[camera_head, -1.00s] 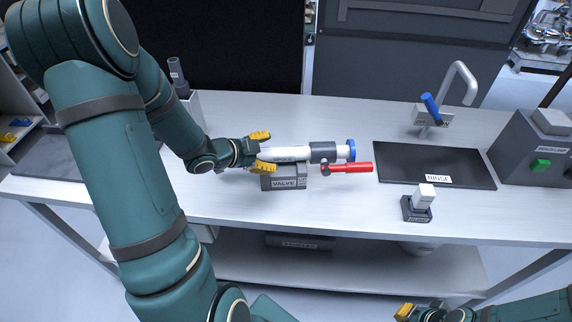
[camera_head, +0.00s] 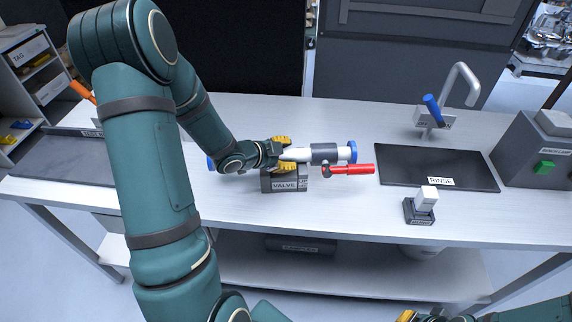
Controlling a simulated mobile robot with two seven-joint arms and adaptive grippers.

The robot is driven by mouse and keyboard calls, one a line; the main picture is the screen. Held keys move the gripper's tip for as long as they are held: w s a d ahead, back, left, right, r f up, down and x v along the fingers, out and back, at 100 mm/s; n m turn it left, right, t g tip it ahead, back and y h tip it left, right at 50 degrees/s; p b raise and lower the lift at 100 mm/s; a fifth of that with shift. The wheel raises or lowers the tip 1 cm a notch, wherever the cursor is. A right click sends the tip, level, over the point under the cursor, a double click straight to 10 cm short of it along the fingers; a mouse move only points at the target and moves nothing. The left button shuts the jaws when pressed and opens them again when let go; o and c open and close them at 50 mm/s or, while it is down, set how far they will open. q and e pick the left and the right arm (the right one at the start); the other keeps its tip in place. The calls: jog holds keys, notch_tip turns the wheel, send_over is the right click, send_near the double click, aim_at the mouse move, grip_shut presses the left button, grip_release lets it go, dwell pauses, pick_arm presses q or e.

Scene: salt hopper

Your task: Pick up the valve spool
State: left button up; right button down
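The valve spool appears to be the white tube (camera_head: 296,155) with a dark collar and a blue right end (camera_head: 352,151). It lies sideways above a grey block labelled VALVE (camera_head: 285,185). A blue left end (camera_head: 210,162) shows beyond my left wrist. A gap shows at the upper finger. My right gripper (camera_head: 407,315) is only partly in view at the bottom edge.
A dark mat labelled RINSE (camera_head: 400,165) lies to the right, with a blue-handled tap (camera_head: 433,110) behind it. A small dark stand with a white block (camera_head: 426,196) is in front. A grey box with a green button (camera_head: 543,167) stands far right.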

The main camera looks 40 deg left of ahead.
pick_arm(q)
grip_shut()
